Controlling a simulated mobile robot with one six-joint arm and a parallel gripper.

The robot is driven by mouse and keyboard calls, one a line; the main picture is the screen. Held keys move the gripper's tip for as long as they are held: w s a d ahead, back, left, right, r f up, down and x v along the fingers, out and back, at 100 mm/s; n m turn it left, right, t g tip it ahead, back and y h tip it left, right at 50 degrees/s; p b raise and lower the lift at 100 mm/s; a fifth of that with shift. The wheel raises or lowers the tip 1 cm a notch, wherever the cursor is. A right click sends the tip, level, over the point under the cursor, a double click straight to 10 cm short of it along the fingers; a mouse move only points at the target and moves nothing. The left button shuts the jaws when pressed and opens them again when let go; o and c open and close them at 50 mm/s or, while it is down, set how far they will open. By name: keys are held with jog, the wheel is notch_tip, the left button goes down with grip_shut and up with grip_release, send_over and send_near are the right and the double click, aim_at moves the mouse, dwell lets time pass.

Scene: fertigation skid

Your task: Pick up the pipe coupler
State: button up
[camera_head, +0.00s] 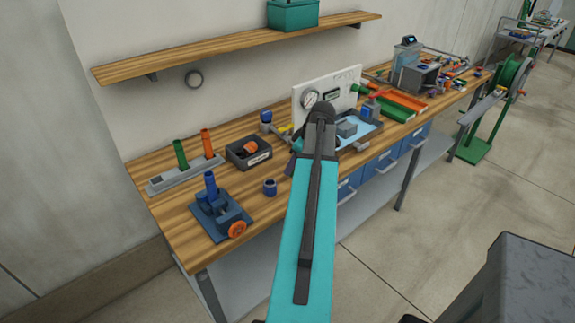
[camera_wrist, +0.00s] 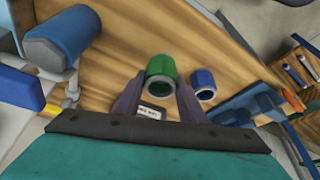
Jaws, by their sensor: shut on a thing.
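A green pipe coupler (camera_wrist: 161,70) with a grey rim sits between the two dark fingers of my gripper (camera_wrist: 160,82) in the wrist view. The fingers are shut on its sides. Its open end faces the wrist camera. Whether it touches the surface below cannot be told. In the head view my arm hides the coupler and most of the gripper, over the bench. A blue coupler (camera_wrist: 203,84) with a grey rim stands just right of the held one in the wrist view. In the head view a blue coupler (camera_head: 270,187) stands near the bench's front edge.
The wooden bench (camera_head: 165,212) carries a blue fixture with an orange wheel (camera_head: 222,215), a grey rack with upright tubes (camera_head: 186,175), a black bin (camera_head: 248,153) and a white gauge panel (camera_head: 328,90). A shelf (camera_head: 235,52) hangs above.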

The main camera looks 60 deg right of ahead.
jog(key=s+a+r+b, duration=0.1)
jog(key=s+a+b, duration=0.2)
jog(key=s, duration=0.8)
jog(key=shift+s+a, duration=0.4)
jog(key=shift+a, duration=0.1)
